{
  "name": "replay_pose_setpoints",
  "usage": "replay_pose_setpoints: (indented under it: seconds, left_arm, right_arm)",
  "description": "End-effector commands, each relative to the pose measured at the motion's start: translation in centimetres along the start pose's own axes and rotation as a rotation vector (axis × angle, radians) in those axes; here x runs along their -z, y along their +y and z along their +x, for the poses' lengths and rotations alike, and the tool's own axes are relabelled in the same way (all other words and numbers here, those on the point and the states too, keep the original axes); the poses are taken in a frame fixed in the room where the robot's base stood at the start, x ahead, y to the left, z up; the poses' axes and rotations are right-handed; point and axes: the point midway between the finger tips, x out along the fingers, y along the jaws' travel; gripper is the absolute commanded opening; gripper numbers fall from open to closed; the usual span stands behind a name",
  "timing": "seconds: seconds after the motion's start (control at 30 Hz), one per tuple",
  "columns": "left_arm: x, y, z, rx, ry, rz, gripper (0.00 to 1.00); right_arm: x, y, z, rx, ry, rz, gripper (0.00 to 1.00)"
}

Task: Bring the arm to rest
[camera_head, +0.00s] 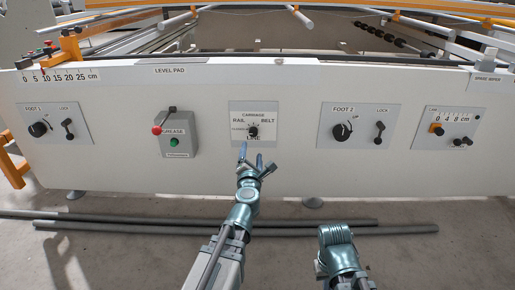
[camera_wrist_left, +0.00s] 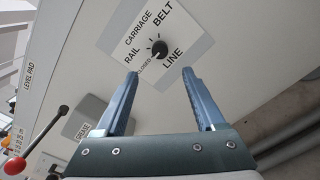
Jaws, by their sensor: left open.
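My left gripper (camera_head: 251,156) is open and empty in front of the machine's front panel. In the left wrist view its two blue fingers (camera_wrist_left: 160,74) stand apart, with nothing between their tips. Just beyond them is the black carriage selector knob (camera_wrist_left: 158,48) on its white plate, marked RAIL, BELT, LINE and CLOSED; its pointer looks turned toward CLOSED. The knob also shows in the head view (camera_head: 253,131), slightly above the fingertips, and the fingers look apart from it. Part of my right arm shows at the lower right, without its gripper.
A grey grease box (camera_head: 178,134) with a red-knobbed lever sits left of the carriage plate. The FOOT 2 plate (camera_head: 358,124) is to the right, the FOOT 1 plate (camera_head: 55,124) far left. Dark pipes (camera_head: 330,231) lie on the floor below the panel.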

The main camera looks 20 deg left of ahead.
Motion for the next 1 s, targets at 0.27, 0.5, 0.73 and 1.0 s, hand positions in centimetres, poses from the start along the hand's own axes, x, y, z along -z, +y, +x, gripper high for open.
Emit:
replay_pose_setpoints:
  seconds: [0.27,0.5,0.73,1.0]
  left_arm:
    - [0.2,0.2,-0.8,0.001,-0.001,0.0,0.71]
    - [0.2,0.2,-0.8,0.001,-0.001,0.0,0.71]
    - [-2.9,-2.7,-1.2,0.112,-0.15,0.243,0.71]
    - [-4.0,-15.1,-7.2,0.556,-0.58,1.072,0.71]
  right_arm:
    - [0.0,0.0,0.0,0.0,0.0,0.0,0.0]
    - [0.0,0.0,0.0,0.0,0.0,0.0,0.0]
    - [0.0,0.0,0.0,0.0,0.0,0.0,0.0]
    - [0.0,0.0,0.0,0.0,0.0,0.0,0.0]
